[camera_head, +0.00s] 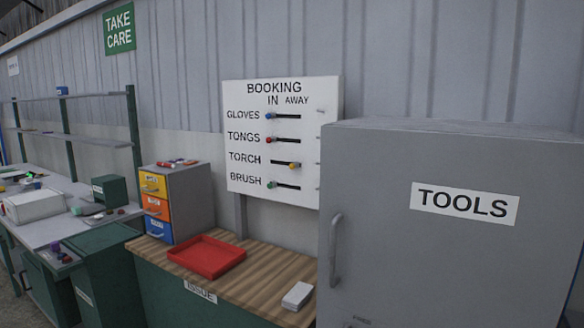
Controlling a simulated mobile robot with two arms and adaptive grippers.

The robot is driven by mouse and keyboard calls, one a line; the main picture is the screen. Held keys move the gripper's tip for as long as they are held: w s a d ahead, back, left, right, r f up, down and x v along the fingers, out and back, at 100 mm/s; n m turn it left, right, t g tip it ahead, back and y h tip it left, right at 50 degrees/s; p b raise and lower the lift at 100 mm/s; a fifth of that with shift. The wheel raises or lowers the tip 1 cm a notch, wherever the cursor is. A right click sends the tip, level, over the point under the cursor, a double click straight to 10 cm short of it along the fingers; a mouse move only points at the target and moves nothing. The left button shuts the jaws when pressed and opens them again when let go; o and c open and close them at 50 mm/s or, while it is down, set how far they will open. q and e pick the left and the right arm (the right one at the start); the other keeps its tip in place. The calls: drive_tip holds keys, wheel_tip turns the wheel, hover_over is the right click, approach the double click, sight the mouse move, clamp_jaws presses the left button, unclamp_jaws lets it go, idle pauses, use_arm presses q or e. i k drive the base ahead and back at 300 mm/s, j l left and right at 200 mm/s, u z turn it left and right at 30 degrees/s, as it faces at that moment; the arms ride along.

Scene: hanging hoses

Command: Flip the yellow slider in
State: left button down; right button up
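The yellow slider (292,166) is on the TORCH row of a white board (235,170) headed "BOOKING IN AWAY". Its knob is at the right end of its dark slot, under AWAY. The blue GLOVES knob (271,116), the red TONGS knob (269,140) and the green BRUSH knob (271,185) are at the left ends of their slots, under IN. Neither of my grippers is in view.
A wooden-topped counter (262,278) stands below the board, with a red tray (207,256) and a small white block (297,296) on it. A drawer unit (190,195) stands at its left. A large grey TOOLS cabinet (450,262) stands close at right.

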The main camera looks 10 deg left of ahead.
sight(294, 166)
drive_tip(key=i+j, duration=0.2)
drive_tip(key=j, duration=0.15)
drive_tip(key=i+j, duration=0.15)
drive_tip(key=j, duration=0.2)
drive_tip(key=i+j, duration=0.2)
drive_tip(key=j, duration=0.2)
drive_tip(key=i+j, duration=0.2)
drive_tip(key=j, duration=0.15)
drive_tip(key=i+j, duration=0.2)
drive_tip(key=j, duration=0.15)
drive_tip(key=i+j, duration=0.15)
drive_tip(key=j, duration=0.2)
drive_tip(key=i+j, duration=0.2)
drive_tip(key=j, duration=0.2)
drive_tip(key=l+z, duration=0.05)
